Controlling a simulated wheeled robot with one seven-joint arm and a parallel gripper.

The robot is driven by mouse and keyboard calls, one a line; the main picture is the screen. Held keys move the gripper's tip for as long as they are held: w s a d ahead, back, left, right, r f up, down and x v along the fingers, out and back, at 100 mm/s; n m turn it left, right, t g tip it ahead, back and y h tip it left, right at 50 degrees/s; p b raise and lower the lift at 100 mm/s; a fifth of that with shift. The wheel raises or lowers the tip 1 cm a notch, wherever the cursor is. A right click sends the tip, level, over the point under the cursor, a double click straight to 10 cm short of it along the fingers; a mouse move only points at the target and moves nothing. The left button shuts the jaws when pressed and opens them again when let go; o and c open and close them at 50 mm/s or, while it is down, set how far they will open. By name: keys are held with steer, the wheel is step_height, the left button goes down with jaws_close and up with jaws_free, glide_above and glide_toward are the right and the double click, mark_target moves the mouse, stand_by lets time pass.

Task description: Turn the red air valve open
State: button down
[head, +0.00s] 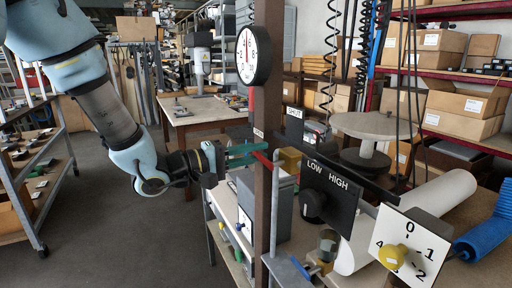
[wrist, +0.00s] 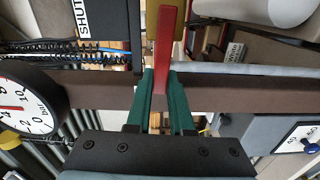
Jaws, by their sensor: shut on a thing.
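The red air valve lever (head: 262,160) sticks out near the brown upright post, with a brass-coloured body (head: 289,160) just behind it. In the wrist view the red lever (wrist: 166,40) runs from the top of the picture down between the green fingers. My gripper (head: 262,149) reaches in from the left at the post, and its two green fingers (wrist: 162,80) are shut on the lever, one on each side. The fingers partly hide the lever's near end. A dark SHUT sign (head: 294,113) stands above and behind the valve; it also shows in the wrist view (wrist: 84,17).
A round dial gauge (head: 251,55) is fixed on the brown post (head: 265,200), above my gripper. A LOW/HIGH knob panel (head: 328,197) and a white numbered dial plate (head: 408,248) stand at front right. Open floor (head: 120,240) lies at left.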

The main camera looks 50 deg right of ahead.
steer(key=shift+f+n, duration=0.3)
steer(key=shift+n, duration=0.2)
steer(key=c, duration=0.8)
jaws_free()
steer(key=b+v, duration=0.3)
steer(key=v, duration=0.7)
steer(key=shift+w+a+b, duration=0.15)
steer(key=shift+a+b, duration=0.15)
steer(key=shift+a, duration=0.1)
